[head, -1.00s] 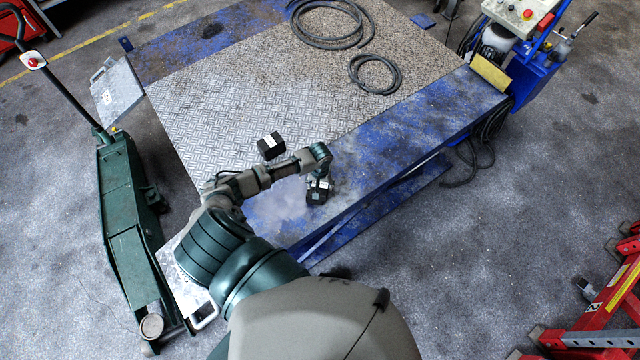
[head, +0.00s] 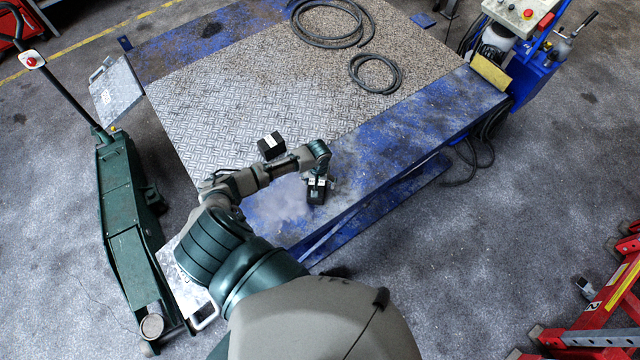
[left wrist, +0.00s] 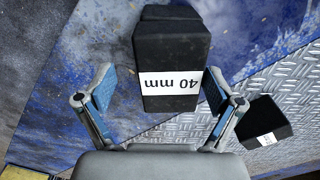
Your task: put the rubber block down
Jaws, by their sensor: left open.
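The black rubber block (head: 316,197) rests on the blue painted border of the lift table, near its front edge. In the left wrist view the block (left wrist: 172,50) shows a white label reading "40 mm", upside down. My left gripper (head: 318,183) is directly over it. In the wrist view its two blue-padded fingers (left wrist: 157,92) are spread to either side of the block, with a gap on each side. A second black block (head: 271,146) with a white label sits on the tread plate to the left; it also shows in the wrist view (left wrist: 262,123). My right gripper is not in view.
The lift table's tread plate (head: 230,110) is mostly clear, with two coiled black hoses (head: 375,73) at the back. A green trolley jack (head: 125,200) stands on the left. A red ladder-like frame (head: 610,300) is at lower right. A blue control stand (head: 530,75) is at back right.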

